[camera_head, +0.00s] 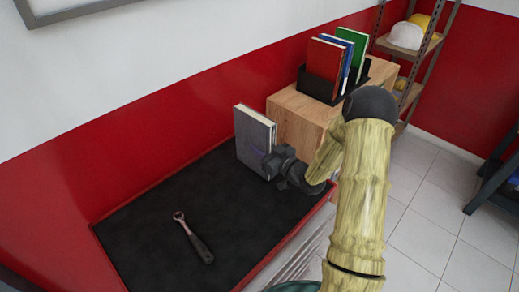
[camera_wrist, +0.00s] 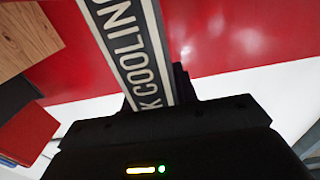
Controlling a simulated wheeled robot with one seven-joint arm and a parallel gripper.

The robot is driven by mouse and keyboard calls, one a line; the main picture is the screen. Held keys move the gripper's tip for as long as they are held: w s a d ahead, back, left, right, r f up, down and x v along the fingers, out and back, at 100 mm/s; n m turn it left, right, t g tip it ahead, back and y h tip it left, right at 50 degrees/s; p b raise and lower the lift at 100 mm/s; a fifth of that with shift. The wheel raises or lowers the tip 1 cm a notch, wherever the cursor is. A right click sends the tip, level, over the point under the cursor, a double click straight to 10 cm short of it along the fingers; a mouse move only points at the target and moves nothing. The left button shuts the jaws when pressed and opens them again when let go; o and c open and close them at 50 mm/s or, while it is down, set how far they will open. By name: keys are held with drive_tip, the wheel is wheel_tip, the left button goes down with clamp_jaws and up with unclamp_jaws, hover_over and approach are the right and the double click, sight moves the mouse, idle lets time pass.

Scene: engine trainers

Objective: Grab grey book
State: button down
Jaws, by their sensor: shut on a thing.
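The grey book (camera_head: 254,140) stands upright near the far right end of the black-topped bench. My gripper (camera_head: 272,164) is shut on its right edge.
The bench top (camera_head: 135,235) holds a ratchet wrench (camera_head: 193,238). A wooden cabinet (camera_head: 290,112) beside the bench carries a black holder (camera_head: 318,86) with red, blue and green books. A shelf rack (camera_head: 412,50) with helmets stands behind. The red wall is close behind the book.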

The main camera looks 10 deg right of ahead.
sight(261, 125)
wheel_tip(261, 125, up, 9)
drive_tip(key=shift+s+b, duration=0.1)
drive_tip(key=shift+b, duration=0.8)
drive_tip(key=shift+r, duration=0.15)
drive_tip(key=shift+a, duration=0.1)
